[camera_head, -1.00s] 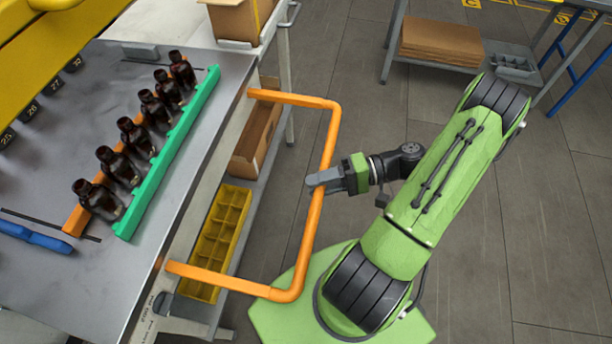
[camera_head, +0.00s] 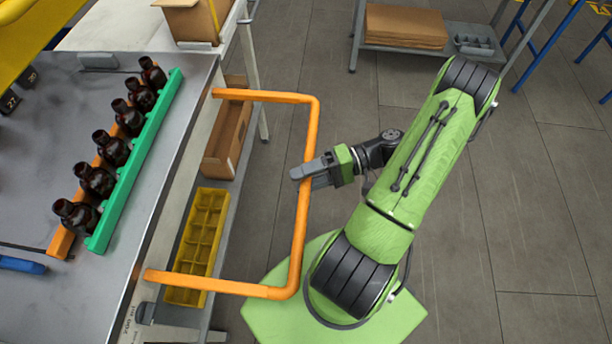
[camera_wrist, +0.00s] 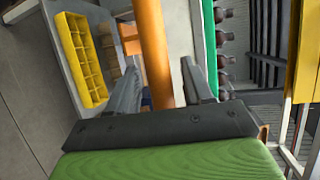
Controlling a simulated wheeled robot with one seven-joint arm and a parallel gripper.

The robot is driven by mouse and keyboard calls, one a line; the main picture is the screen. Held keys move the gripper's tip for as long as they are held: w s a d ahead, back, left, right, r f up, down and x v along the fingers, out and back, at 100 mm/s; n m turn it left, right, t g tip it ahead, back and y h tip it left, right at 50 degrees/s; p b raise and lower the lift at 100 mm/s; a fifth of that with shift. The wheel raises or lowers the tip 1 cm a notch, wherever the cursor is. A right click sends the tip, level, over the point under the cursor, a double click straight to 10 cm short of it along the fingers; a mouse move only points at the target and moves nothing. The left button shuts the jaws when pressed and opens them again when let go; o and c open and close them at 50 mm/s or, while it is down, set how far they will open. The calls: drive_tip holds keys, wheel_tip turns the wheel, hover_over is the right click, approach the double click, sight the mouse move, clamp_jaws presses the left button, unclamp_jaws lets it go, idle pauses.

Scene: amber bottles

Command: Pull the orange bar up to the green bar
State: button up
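The orange bar (camera_head: 62,243) lies on the metal table behind a row of amber bottles (camera_head: 95,180). The green bar (camera_head: 132,165) runs along the front of the bottles, roughly parallel, with the row between the two bars. A large orange U-shaped handle (camera_head: 300,232) sticks out past the table's edge; its link to the orange bar is hidden. My gripper (camera_head: 312,171) is shut on the handle's outer rail, one finger on each side. In the wrist view the rail (camera_wrist: 152,45) passes between my two fingers (camera_wrist: 160,85).
A yellow divided crate (camera_head: 200,235) and a cardboard box (camera_head: 228,125) sit on a shelf under the table edge (camera_head: 180,190). A blue piece (camera_head: 22,265) lies at the table's left. Another cart with cardboard (camera_head: 405,28) stands at the back. The floor at right is clear.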

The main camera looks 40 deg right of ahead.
drive_tip(key=p+v, duration=0.1)
drive_tip(key=v, duration=0.6)
drive_tip(key=shift+d, duration=0.25)
drive_tip(key=shift+s+d+r, duration=0.1)
